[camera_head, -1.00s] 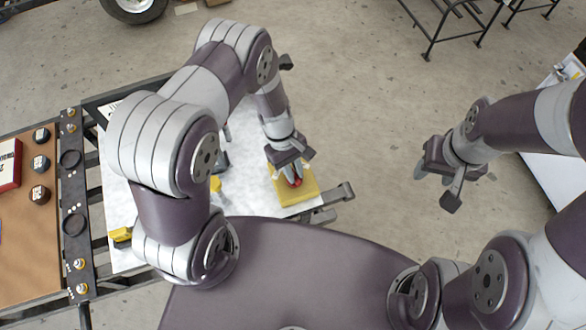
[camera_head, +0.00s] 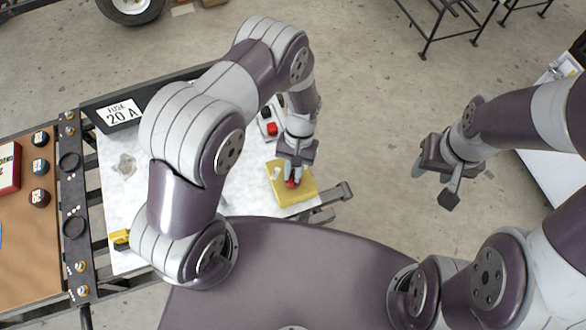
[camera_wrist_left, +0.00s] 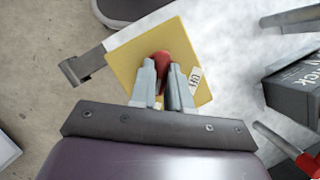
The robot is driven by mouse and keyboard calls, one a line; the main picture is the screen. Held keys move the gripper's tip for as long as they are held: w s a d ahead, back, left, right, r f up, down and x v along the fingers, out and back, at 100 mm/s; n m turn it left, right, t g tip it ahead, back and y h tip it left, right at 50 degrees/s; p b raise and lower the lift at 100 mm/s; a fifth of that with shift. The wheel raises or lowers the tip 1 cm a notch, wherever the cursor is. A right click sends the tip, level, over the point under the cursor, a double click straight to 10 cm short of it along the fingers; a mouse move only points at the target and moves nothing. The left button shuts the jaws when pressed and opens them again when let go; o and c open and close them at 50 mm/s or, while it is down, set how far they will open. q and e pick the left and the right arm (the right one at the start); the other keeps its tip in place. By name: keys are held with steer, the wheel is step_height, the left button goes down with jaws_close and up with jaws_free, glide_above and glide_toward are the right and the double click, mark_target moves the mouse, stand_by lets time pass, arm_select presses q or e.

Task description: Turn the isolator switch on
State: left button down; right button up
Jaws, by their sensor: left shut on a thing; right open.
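The isolator switch has a yellow square plate (camera_head: 303,191) and a red handle (camera_head: 292,182), and it sits near the right end of the white panel. My left gripper (camera_head: 292,178) is over the plate, shut on the red handle. In the left wrist view, the red handle (camera_wrist_left: 163,62) stands between the two fingers (camera_wrist_left: 161,85), in front of the yellow plate (camera_wrist_left: 130,48). A small white label (camera_wrist_left: 195,77) with dark lettering is on the plate. The fingers hide part of the handle. My right gripper (camera_head: 448,178) is open and empty over the floor, right of the panel.
The white panel (camera_head: 235,190) carries a black fuse box (camera_head: 110,112) marked 20 A, a red button (camera_head: 272,129) and a yellow part (camera_head: 120,238). A metal bracket (camera_head: 330,200) juts from the panel's right end. A brown board (camera_head: 30,250) lies at the left.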

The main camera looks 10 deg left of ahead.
arm_select(q)
steer(key=shift+m, duration=0.6)
steer(key=shift+m+y, duration=0.3)
steer(key=shift+y, duration=0.1)
steer(key=c, duration=1.1)
jaws_free()
steer(key=v, duration=1.2)
steer(key=shift+r+p, duration=0.35)
steer(key=shift+p, duration=0.05)
